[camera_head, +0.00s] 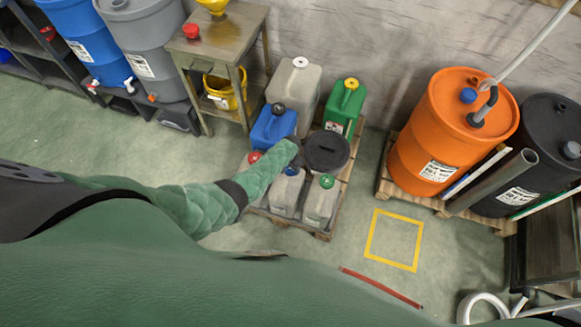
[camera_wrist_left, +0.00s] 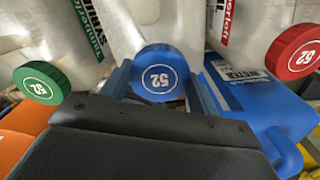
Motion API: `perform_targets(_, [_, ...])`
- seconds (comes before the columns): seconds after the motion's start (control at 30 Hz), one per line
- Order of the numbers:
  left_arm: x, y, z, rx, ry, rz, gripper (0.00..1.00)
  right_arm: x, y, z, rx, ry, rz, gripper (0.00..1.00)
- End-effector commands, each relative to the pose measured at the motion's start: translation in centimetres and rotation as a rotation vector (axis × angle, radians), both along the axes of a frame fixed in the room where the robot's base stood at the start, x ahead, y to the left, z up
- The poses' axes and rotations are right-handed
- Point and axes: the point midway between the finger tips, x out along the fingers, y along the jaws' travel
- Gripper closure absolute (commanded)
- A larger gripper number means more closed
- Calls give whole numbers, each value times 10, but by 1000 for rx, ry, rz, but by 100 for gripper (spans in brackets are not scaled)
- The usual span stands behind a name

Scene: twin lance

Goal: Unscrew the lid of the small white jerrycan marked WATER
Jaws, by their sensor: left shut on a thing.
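Three small whitish jerrycans stand at the front of the pallet. The middle jerrycan (camera_head: 287,193) has a blue lid (camera_head: 292,170); its neighbours have a red and a green lid. My left gripper (camera_head: 288,155) reaches in from the left above the middle one. In the left wrist view the blue lid (camera_wrist_left: 159,74), marked 52, sits between the two blue fingers of my gripper (camera_wrist_left: 160,88), which is shut on it. The lid is still on the jerrycan's top as far as I can see. The middle jerrycan's label is hidden. My right gripper is out of view.
A blue jerrycan (camera_head: 273,127), a tall grey one (camera_head: 298,85), a green one (camera_head: 345,105) and a black-lidded container (camera_head: 326,151) crowd the pallet. An orange drum (camera_head: 450,130) stands right. The yellow floor square (camera_head: 394,240) is empty.

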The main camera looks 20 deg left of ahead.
Motion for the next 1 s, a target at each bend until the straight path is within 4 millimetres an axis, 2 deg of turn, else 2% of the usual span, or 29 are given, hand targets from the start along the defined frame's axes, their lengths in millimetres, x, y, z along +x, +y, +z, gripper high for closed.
perform_targets(1.0, [0,0,24,0,0,-1,67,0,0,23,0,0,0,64])
